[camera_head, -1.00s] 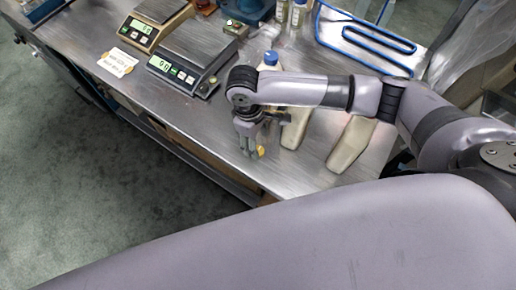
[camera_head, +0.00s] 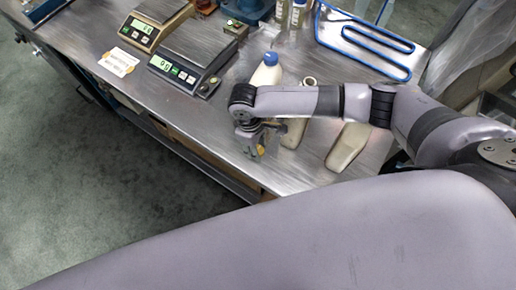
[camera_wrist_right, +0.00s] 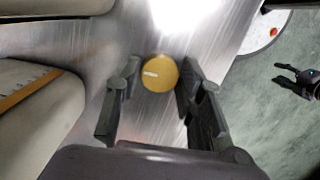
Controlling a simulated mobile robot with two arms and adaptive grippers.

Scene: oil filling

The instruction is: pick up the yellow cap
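The yellow cap (camera_wrist_right: 160,73) is round, with a pale mark on top. In the right wrist view it sits between the fingertips of my right gripper (camera_wrist_right: 157,82), whose fingers are spread around it. The left fingertip shows a small gap to the cap; whether the right one touches is unclear. In the head view the right gripper (camera_head: 256,146) is low over the table's front edge, with the yellow cap (camera_head: 261,149) partly hidden by it. My left gripper (camera_wrist_right: 284,74) shows small over the floor in the right wrist view, its fingers apart and empty.
Cream bottles (camera_head: 349,147) stand right of the right gripper, partly behind my arm. A blue-capped bottle (camera_head: 267,72) stands behind it. The metal table (camera_head: 215,120) is bare left of the gripper.

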